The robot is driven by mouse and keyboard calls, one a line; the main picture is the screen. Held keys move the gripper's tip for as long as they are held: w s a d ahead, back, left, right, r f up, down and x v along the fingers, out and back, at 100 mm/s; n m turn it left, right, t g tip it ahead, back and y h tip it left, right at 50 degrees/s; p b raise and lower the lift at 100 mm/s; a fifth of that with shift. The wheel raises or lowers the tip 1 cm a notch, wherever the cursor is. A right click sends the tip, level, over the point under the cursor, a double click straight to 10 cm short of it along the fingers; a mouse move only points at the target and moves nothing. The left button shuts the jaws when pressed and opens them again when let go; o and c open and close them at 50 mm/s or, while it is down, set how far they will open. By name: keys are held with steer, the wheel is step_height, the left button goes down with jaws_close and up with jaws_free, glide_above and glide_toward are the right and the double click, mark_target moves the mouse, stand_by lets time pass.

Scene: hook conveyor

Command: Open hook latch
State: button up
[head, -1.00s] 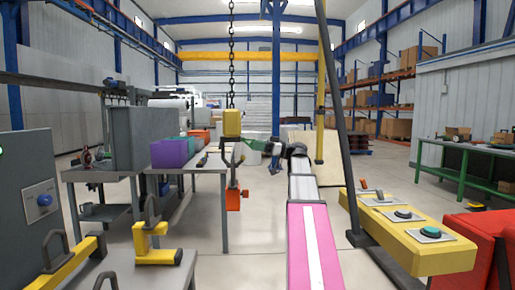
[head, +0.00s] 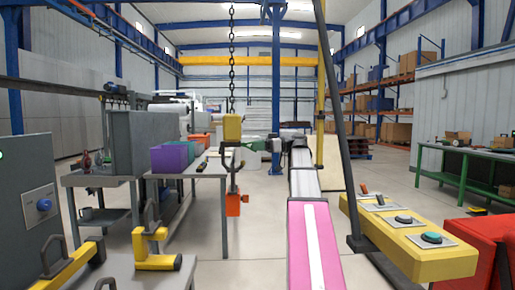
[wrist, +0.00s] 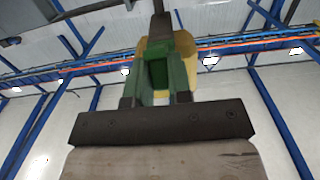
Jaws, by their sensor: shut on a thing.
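The crane hook hangs from a dark chain (head: 232,65) in the middle of the head view. Its yellow block (head: 232,127) is at the top, with the dark hook (head: 233,180) below. An orange-red block (head: 233,205) hangs at the hook's lower end. My gripper (wrist: 162,72) is up against the hook with its green fingers in front of the yellow block (wrist: 183,42) in the wrist view. It is shut on the hook latch, which the fingers largely hide. In the head view my arm reaches the hook from the right.
Yellow brackets (head: 150,240) sit on a nearer table. A yellow button console (head: 410,235) and a dark slanted post (head: 340,110) stand at right. Open floor lies beyond.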

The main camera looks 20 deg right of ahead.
steer(key=shift+r, duration=0.15)
steer(key=shift+w+a+r+g+h, duration=0.1)
steer(key=shift+a+r+g+h, duration=0.1)
steer(key=shift+r+h, duration=0.4)
steer(key=shift+w+a+r+g+h, duration=0.1)
steer(key=shift+a+r+h, duration=0.05)
steer(key=shift+r+h, duration=0.45)
steer(key=shift+s, duration=0.1)
steer(key=shift+a+r+g+h, duration=0.35)
steer(key=shift+r+h, duration=0.25)
steer(key=shift+h, duration=0.2)
